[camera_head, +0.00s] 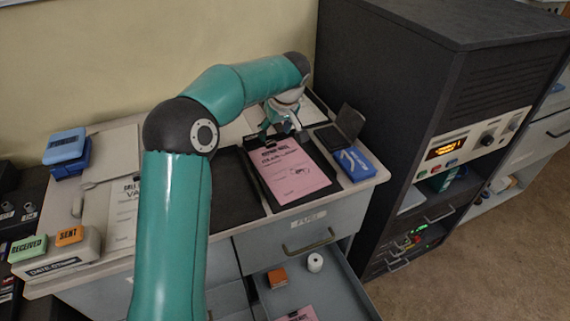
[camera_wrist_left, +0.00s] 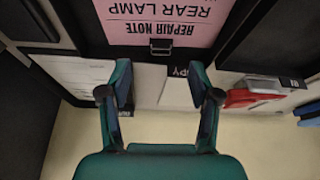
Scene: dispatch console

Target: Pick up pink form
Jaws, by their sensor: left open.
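The pink form (camera_head: 291,171) lies on a black clipboard (camera_head: 262,190) on the console top. It also shows upside down at the top of the left wrist view (camera_wrist_left: 160,22), where its printing reads "REPAIR NOTE" and "REAR LAMP". The clipboard's small black clip (camera_wrist_left: 161,47) is at the form's heading end. My left gripper (camera_head: 281,130) is open and empty over that far end of the clipboard. In the left wrist view its two fingers (camera_wrist_left: 160,82) point toward the clip, apart from the form. My right gripper is not in view.
A blue box (camera_head: 355,164) and an open black stamp pad (camera_head: 345,124) stand right of the clipboard. A dark mat (camera_head: 234,190) lies to its left. Below, an open drawer (camera_head: 340,285) holds another pink paper (camera_head: 300,314). A tall dark cabinet (camera_head: 405,75) rises at right.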

